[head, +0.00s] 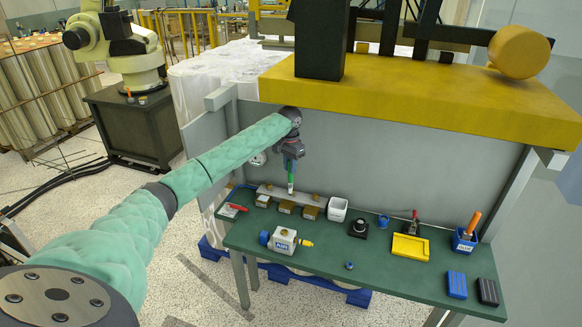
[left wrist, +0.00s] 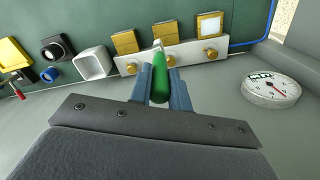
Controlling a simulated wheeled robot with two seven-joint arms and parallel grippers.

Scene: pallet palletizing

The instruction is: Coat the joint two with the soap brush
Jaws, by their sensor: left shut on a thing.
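My left gripper (head: 291,165) is shut on the green soap brush (head: 291,178), which points down with its pale tip lowest. In the left wrist view, the brush (left wrist: 160,85) sits between the two blue-grey fingers (left wrist: 161,88). A pale bar (head: 318,201) with brass joints lies along the back of the green bench. In the left wrist view, the bar (left wrist: 190,53) shows a left joint (left wrist: 131,68), a middle joint (left wrist: 171,62) partly hidden by the brush, and a right joint (left wrist: 210,54). The tip overlaps the middle joint's area; contact cannot be told. My right gripper is not in view.
Yellow blocks (head: 286,206) sit before the bar. A white cup (head: 337,208), black round part (head: 359,228), yellow tray (head: 410,247) and blue holder (head: 465,240) stand rightward. A white-and-blue valve (head: 283,240) is in front. A gauge (left wrist: 270,88) is on the grey back panel.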

